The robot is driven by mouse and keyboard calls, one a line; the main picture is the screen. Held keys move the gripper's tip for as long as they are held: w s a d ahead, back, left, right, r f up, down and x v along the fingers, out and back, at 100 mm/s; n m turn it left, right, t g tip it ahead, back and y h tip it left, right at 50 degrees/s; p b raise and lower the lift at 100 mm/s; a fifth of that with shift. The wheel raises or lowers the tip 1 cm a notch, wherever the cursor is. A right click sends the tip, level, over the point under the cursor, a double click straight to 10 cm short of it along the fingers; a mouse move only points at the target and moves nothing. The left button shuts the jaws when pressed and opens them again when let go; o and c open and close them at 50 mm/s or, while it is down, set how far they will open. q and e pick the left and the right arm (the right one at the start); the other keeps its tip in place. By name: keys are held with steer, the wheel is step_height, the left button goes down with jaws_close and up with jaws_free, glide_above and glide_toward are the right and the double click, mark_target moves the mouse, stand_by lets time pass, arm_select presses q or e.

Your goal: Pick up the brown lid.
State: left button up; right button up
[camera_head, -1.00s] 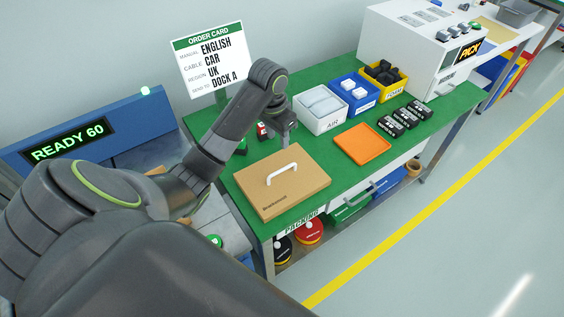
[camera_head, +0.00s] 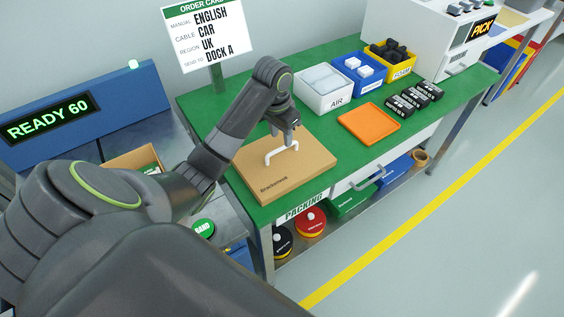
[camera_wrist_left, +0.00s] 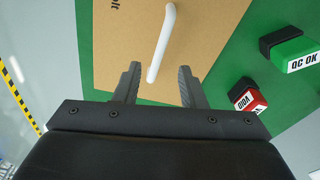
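The brown lid (camera_head: 285,175) lies flat on the green table, with a white handle (camera_head: 281,146) standing up from its top. My left gripper (camera_head: 289,138) is over the far right part of the lid, close to the handle. In the left wrist view, my left gripper (camera_wrist_left: 157,88) is open, and the white handle (camera_wrist_left: 162,42) runs up from between its fingertips across the brown lid (camera_wrist_left: 195,40). I cannot tell whether a finger touches the handle. My right gripper is not in view.
An orange tray (camera_head: 369,139) lies right of the lid, with the white AIR bin (camera_head: 325,105) behind. Black boxes (camera_head: 414,98) stand farther right. In the wrist view, a QC OK stamp (camera_wrist_left: 291,52) and a red-and-black stamp (camera_wrist_left: 247,97) stand beside the lid.

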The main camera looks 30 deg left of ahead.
mark_target(282, 149)
arm_select(q)
steer(key=shift+f+b, duration=0.95)
steer(key=shift+f, duration=0.35)
step_height(282, 149, down, 4)
steer(key=shift+w+r+b, duration=0.1)
steer(key=shift+b, duration=0.4)
jaws_close()
